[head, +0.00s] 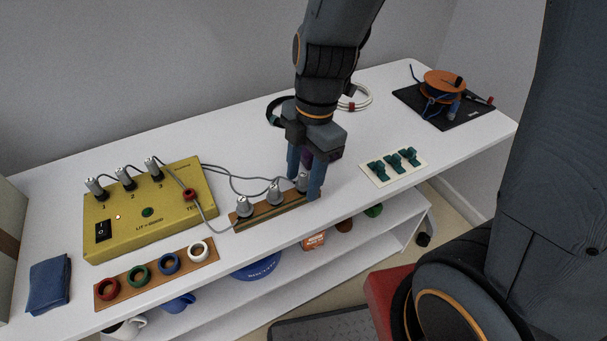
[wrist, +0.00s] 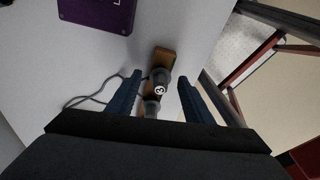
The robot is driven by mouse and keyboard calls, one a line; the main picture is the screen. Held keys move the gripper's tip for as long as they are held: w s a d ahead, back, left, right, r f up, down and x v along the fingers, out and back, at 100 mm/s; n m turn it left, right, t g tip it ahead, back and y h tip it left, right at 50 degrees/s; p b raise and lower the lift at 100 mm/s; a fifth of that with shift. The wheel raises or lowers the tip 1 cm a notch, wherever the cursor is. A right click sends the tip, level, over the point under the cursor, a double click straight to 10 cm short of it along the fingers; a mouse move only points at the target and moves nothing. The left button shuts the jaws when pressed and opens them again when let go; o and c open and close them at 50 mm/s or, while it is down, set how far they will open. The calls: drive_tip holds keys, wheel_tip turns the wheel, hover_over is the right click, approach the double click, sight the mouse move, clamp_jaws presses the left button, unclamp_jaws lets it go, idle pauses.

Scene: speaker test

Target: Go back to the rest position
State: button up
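My gripper (head: 305,190) is low over the right end of a wooden holder (head: 268,214). The holder carries three grey plugs, the left one (head: 244,206) and middle one (head: 274,193) in plain sight. The right plug (head: 301,182) is partly hidden by my blue fingers. In the wrist view my gripper (wrist: 160,78) is open, with a finger on each side of a grey plug marked 3 (wrist: 160,88). Gaps show between that plug and both fingers. Another plug (wrist: 151,108) shows nearer the palm.
A yellow tester box (head: 150,215) with grey plugs stands left. A wooden strip (head: 155,275) with coloured rings and a blue cloth (head: 48,283) lie in front. Teal clips on a card (head: 393,167) and an orange reel on a black mat (head: 408,98) are right. A purple box (wrist: 98,14) lies near the gripper.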

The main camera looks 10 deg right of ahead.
drive_tip(key=shift+r, duration=0.1)
drive_tip(key=shift+r+p, duration=3)
drive_tip(key=shift+r, duration=0.7)
